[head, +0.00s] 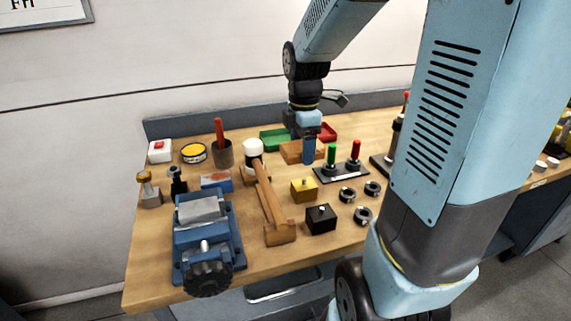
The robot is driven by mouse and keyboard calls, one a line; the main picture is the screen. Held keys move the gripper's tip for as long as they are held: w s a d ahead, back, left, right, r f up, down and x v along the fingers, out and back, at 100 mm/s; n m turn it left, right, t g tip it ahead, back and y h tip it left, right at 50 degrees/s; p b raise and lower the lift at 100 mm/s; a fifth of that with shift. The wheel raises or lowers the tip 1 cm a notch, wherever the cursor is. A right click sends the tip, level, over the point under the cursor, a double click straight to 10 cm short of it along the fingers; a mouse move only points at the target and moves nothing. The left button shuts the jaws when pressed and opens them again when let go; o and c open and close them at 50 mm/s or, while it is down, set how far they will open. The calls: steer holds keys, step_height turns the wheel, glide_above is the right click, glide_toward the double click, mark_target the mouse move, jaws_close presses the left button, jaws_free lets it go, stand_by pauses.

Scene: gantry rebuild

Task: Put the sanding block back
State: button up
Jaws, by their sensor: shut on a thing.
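A tan-brown block, which looks like the sanding block (291,152), is toward the back middle of the bench in the head view. My gripper (308,148) reaches down over it and is shut on it, with one blue finger across its near side. The finger and wrist hide part of the block. I cannot tell whether its underside touches the bench or is slightly above it.
A green tray (272,138) and a red tray (328,132) are behind. A stand with green and red handles (342,172) is close at right.

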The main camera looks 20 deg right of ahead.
steer(key=w+f, duration=0.3)
steer(key=w, duration=0.4)
glide_above(288, 169)
steer(key=f, duration=0.4)
steer(key=shift+s+f, duration=0.4)
steer(key=shift+w+f, duration=0.55)
steer(key=shift+f, duration=1.65)
steer(key=shift+s+f, duration=0.1)
steer(key=shift+f, duration=0.15)
